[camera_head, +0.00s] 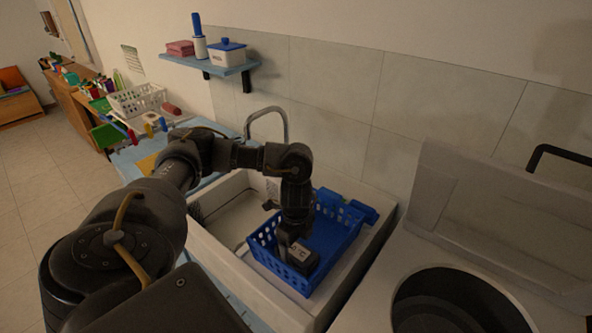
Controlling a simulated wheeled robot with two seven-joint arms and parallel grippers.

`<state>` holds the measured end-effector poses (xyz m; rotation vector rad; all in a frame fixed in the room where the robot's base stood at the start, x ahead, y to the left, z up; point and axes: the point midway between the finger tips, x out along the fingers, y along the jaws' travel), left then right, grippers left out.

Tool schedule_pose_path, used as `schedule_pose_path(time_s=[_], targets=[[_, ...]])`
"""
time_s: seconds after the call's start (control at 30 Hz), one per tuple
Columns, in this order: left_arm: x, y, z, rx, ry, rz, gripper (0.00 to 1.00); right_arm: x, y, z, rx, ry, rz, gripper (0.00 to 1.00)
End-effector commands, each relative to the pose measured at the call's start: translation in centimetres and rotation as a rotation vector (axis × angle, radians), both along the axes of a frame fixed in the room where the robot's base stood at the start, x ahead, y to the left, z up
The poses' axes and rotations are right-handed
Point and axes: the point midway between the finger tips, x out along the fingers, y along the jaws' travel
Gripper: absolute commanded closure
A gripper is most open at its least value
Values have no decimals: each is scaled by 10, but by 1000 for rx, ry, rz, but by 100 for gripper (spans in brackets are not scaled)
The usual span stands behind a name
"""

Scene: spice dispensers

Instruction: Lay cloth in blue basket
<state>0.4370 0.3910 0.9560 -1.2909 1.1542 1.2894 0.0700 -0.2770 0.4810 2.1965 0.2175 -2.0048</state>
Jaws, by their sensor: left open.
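The blue basket (266,259) has perforated walls and stands at the sink, below my left arm. My left gripper (291,262) points down into the basket near its front left wall. Its jaws are open, but the fingertips are mostly hidden by the wrist and the basket wall. A smooth blue area shows inside the basket; I cannot tell whether it is the basket floor or a cloth. A blue piece (347,203) lies at the basket's back rim. No cloth can be made out with certainty. My right gripper is out of view.
A curved faucet (268,112) rises behind the sink (222,208). A wall shelf (208,64) holds a pink stack, a blue-handled item and a white box with a blue lid. A white basket (137,99) stands farther left. A dark round basin (455,300) is at right.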

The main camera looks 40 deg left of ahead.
Motion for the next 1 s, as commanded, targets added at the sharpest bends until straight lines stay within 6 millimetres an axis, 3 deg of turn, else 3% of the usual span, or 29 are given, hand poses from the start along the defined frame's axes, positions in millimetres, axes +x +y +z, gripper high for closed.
schedule_pose_path(time_s=[0.1,0.4,0.63,1.0], targets=[[2,1,29,2,-6,-2,20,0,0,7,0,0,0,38],[1,0,73,0,-3,-1,20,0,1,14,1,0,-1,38],[0,0,84,0,-1,1,20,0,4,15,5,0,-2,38],[0,0,85,0,0,1,20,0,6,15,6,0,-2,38]])
